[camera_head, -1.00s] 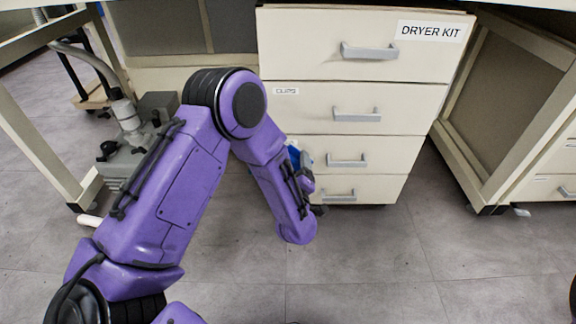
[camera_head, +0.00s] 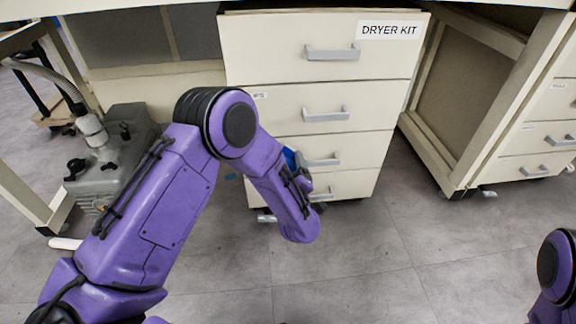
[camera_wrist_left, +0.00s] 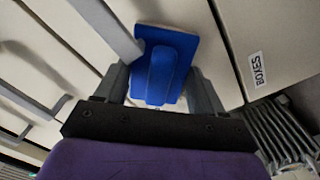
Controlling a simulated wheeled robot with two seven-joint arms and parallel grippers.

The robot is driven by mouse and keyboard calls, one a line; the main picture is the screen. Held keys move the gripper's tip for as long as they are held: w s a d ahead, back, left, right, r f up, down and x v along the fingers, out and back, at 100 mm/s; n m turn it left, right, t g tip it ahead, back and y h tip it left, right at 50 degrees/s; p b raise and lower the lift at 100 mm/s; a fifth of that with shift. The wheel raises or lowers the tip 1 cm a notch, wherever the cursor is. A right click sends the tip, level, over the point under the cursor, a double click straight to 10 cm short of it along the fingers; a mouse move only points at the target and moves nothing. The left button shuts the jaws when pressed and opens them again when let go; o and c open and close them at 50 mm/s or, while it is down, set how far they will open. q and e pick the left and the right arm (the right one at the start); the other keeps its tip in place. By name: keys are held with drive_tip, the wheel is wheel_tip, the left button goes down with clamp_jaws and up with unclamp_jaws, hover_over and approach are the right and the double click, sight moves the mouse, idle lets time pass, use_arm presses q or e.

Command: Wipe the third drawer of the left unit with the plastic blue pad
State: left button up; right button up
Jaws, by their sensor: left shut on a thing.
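The unit with the "DRYER KIT" label has stacked drawers. Its third drawer (camera_head: 362,150) is shut and has a grey handle (camera_head: 322,160). The blue pad (camera_wrist_left: 181,45) is between the fingers of my left gripper (camera_wrist_left: 162,88), which is shut on it. In the head view the pad (camera_head: 290,158) shows as a small blue patch at the third drawer's front, left of its handle. My purple forearm hides most of the gripper and the drawer's left part. The pad is close to the drawer front; I cannot tell if it touches. My right gripper is out of view.
A grey pump (camera_head: 110,160) with a hose stands on the floor at left. A table frame (camera_head: 480,130) and another drawer unit (camera_head: 545,135) stand at right. Part of my right arm shows at lower right. The floor in front is clear.

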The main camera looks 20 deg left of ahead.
use_arm(q)
drive_tip(key=shift+s+a+p, duration=2.1)
drive_tip(key=shift+s+a, duration=0.45)
drive_tip(key=shift+a, duration=1.65)
drive_tip(key=p+v, duration=0.1)
drive_tip(key=v, duration=0.5)
drive_tip(key=shift+d, duration=0.1)
drive_tip(key=shift+p+v, duration=0.55)
drive_tip(key=shift+v, duration=0.9)
